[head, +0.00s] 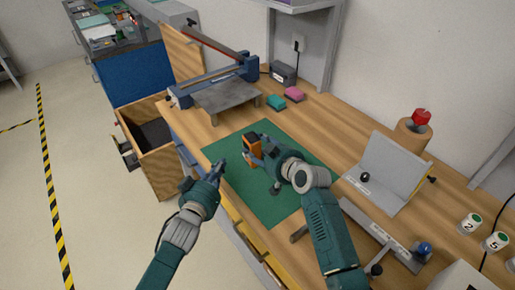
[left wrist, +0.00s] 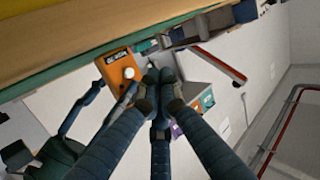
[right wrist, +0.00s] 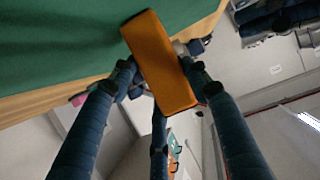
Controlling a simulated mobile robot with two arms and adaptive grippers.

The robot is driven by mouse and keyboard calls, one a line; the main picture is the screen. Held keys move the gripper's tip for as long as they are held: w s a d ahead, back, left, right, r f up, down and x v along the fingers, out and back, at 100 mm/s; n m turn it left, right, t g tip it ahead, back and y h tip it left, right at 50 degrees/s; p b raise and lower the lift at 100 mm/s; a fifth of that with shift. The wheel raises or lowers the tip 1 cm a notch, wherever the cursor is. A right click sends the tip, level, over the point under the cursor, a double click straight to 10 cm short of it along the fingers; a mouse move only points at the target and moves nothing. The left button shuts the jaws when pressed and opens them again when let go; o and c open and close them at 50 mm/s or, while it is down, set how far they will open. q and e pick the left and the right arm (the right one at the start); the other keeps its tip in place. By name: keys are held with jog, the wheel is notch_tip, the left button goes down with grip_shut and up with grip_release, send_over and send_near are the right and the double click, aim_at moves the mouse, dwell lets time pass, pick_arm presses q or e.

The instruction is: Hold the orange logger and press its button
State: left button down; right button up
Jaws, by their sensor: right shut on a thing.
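The orange logger (head: 253,145) is held over the green mat (head: 275,205) by my right gripper (head: 262,155). In the right wrist view the orange logger (right wrist: 160,62) sits between the fingers, its plain orange side facing the camera. In the left wrist view the logger (left wrist: 117,68) shows a dark label and a round white button (left wrist: 129,73). My left gripper (head: 220,168) is left of the logger, apart from it, near the mat's left edge. Its fingertips (left wrist: 160,78) are drawn together in the left wrist view, with nothing seen between them.
A blue-framed machine with a grey plate (head: 226,97) stands behind the mat. A grey angled stand (head: 388,170) is at right. An open wooden drawer box (head: 152,140) is at left.

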dwell(0.8)
pick_arm(q)
jog(key=a+m, duration=0.1)
jog(key=m, duration=0.2)
jog(key=s+a+f+m, duration=0.1)
jog(key=m, duration=0.2)
jog(key=a+m, duration=0.1)
jog(key=m, duration=0.2)
jog(key=shift+s+a+f, duration=0.25)
jog(key=shift+a+f, duration=0.05)
jog(key=shift+a, duration=0.1)
jog(key=shift+w+d, duration=0.75)
jog(key=shift+d, duration=0.55)
jog(key=shift+w+d, duration=0.7)
jog(key=shift+d, duration=0.55)
jog(key=shift+w+d, duration=0.75)
jog(key=shift+d, duration=0.55)
jog(key=shift+d, duration=0.1)
jog(key=shift+w+d, duration=0.2)
jog(key=shift+d, duration=0.05)
